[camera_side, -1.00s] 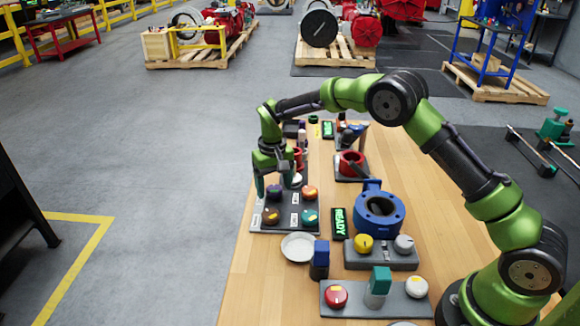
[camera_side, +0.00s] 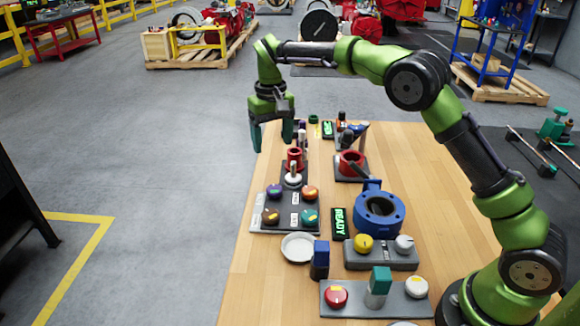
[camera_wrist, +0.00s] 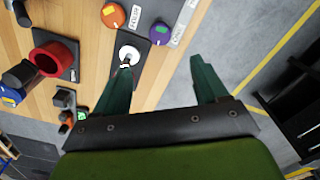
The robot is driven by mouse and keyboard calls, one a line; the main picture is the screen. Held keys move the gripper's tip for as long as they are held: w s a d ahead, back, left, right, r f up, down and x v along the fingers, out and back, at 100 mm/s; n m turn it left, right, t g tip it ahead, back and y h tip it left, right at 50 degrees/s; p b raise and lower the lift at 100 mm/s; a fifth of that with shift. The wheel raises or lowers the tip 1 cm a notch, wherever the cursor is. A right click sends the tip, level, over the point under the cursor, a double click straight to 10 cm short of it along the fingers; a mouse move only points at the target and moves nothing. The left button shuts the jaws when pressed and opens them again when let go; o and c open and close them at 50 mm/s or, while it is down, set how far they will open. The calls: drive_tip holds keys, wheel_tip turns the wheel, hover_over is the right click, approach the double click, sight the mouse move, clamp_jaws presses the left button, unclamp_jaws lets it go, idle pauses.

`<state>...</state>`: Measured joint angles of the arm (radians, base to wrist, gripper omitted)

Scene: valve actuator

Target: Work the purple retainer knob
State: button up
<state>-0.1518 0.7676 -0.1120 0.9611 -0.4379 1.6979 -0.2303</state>
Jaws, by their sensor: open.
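The purple knob (camera_side: 274,191) sits at the back left of a dark panel (camera_side: 256,226) on the wooden bench. In the wrist view the purple knob (camera_wrist: 161,28) has a green pointer mark and a white label beside it; the label is too small to read surely. My gripper (camera_side: 272,140) is open and empty, well above and behind the panel, with its teal fingers pointing down. In the wrist view my gripper (camera_wrist: 155,68) has its fingers spread wide, with the knob beyond them near the top edge, touching neither finger.
Orange (camera_side: 310,192), brown (camera_side: 271,216) and teal (camera_side: 310,217) knobs share the panel. A white round part (camera_side: 293,179) and a red ring (camera_side: 295,155) stand behind it. A white dish (camera_side: 298,247) lies in front.

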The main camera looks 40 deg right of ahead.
drive_tip(key=shift+r, duration=1.45)
drive_tip(key=s+d+r+t+y, duration=0.1)
drive_tip(key=s+r+t, duration=0.1)
drive_tip(key=s, duration=1.3)
drive_tip(key=s+d+r+m+t+y, duration=0.1)
drive_tip(key=s+t, duration=0.4)
drive_tip(key=s, duration=1)
drive_tip(key=shift+s+r, duration=0.35)
drive_tip(key=shift+r, duration=0.45)
